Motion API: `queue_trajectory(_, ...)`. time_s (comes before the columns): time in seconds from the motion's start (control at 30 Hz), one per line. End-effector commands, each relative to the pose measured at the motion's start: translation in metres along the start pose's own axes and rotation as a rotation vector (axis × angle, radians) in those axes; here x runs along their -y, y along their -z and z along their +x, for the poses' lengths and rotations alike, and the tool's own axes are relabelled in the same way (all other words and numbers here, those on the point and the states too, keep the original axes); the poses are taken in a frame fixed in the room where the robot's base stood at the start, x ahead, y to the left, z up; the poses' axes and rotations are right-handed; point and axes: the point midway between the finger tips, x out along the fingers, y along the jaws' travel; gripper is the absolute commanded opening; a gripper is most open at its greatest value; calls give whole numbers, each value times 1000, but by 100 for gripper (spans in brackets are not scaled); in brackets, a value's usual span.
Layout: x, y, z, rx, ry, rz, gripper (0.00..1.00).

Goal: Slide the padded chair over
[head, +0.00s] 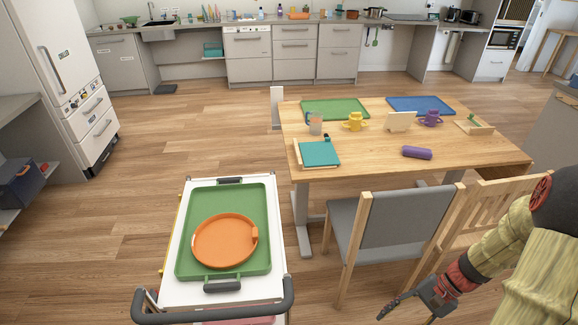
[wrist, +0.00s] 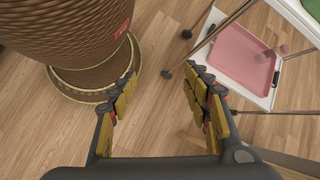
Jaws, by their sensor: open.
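The padded chair (head: 398,218) has a grey back and seat in a pale wooden frame. It stands upright at the near side of the wooden table in the head view, its back toward me. My gripper (head: 388,308) is low at the bottom right of the head view, on the near side of the chair and apart from it. In the wrist view my gripper (wrist: 163,80) is open, with nothing between its fingers and the wood floor beyond them. The padded chair does not show clearly in the wrist view.
A slatted wooden chair (head: 478,213) stands right beside the padded one. The table (head: 375,145) holds trays, cups and a teal book. A cart (head: 180,290) with a green tray stands to the left; its lower pink tray (wrist: 243,58) shows in the wrist view. Floor lies clear further left.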

Motion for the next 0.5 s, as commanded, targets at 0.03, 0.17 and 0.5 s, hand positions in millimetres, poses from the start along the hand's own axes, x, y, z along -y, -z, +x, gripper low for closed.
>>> queue_trajectory(0.03,5,-12,-13,-41,-44,-37,48)
queue_trajectory(0.17,11,-37,-39,-140,-144,-120,48)
queue_trajectory(0.5,35,-104,-101,-414,-334,-382,48)
